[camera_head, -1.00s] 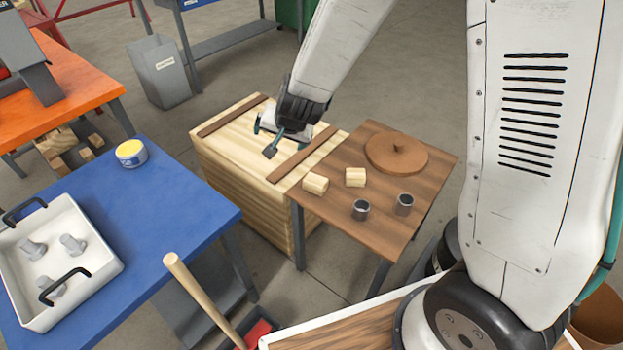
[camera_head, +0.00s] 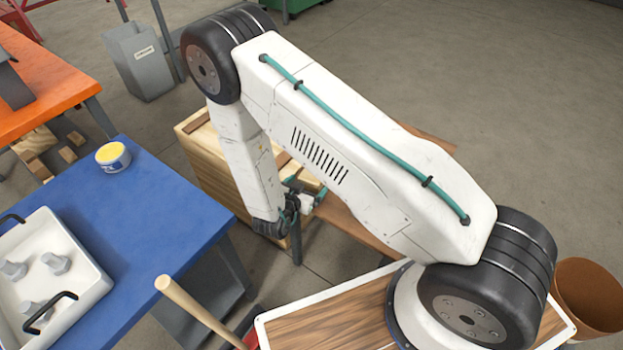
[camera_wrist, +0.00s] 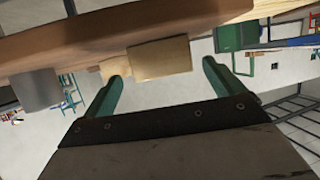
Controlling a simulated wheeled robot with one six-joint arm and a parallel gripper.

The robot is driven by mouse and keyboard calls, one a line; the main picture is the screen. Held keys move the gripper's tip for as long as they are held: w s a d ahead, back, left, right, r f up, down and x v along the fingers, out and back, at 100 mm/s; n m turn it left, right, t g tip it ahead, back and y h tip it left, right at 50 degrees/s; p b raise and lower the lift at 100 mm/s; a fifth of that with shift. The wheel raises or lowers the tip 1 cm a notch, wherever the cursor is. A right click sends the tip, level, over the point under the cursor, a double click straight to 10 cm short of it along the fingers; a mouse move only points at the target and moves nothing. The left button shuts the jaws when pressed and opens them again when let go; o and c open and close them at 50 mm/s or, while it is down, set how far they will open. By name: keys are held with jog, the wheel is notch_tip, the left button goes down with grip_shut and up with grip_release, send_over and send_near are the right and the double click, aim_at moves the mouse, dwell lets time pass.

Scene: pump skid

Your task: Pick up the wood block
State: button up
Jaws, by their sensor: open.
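My gripper (camera_head: 304,200) is open and empty, low at the near left edge of the brown table (camera_head: 360,228). In the wrist view, which looks upside down, a pale rectangular wood block (camera_wrist: 160,58) sits on the table between the lines of my two green fingers (camera_wrist: 161,72), beyond their tips. A smaller-looking pale wood piece (camera_wrist: 115,68) shows beside it, partly hidden. In the head view, a little pale wood (camera_head: 309,181) shows just behind my gripper. My arm hides most of the tabletop there.
A grey metal cup (camera_wrist: 37,90) stands on the same table. The blue table (camera_head: 150,220), with a white tray (camera_head: 85,290) and a yellow-topped tin (camera_head: 112,157), is at left.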

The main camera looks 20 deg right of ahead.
aim_at(314, 176)
jog(key=x, duration=0.6)
jog(key=shift+w+d+r, duration=0.1)
jog(key=shift+w+d, duration=0.05)
jog(key=shift+w, duration=0.2)
jog(key=c, duration=1.1)
